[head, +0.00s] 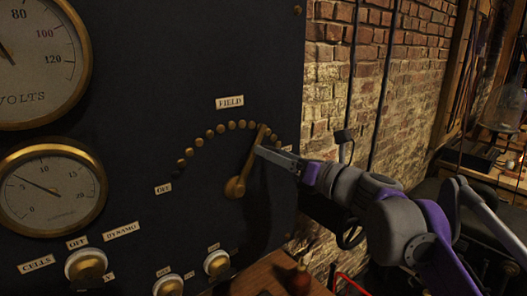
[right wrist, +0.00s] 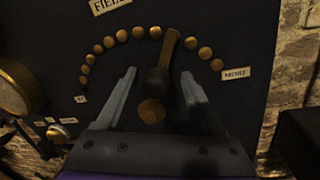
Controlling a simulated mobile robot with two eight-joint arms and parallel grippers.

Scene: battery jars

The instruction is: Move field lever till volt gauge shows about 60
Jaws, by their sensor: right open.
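The field lever (head: 248,165) is a brass arm on a dark panel. It points up and slightly right from its pivot, along an arc of brass studs. It also shows in the right wrist view (right wrist: 168,48). My right gripper (head: 262,152) is at the lever from the right. In the right wrist view its two fingers (right wrist: 157,88) stand apart, with the lever between them; contact is not clear. The volt gauge (head: 35,70) is cut off by the left edge. Its needle points up and left; the scale there is out of frame. My left gripper is not in view.
A second round gauge (head: 50,188) sits below the volt gauge. A wooden surface (head: 265,277) is below. A brick wall (head: 325,90) lies right of the panel, with a cluttered bench beyond.

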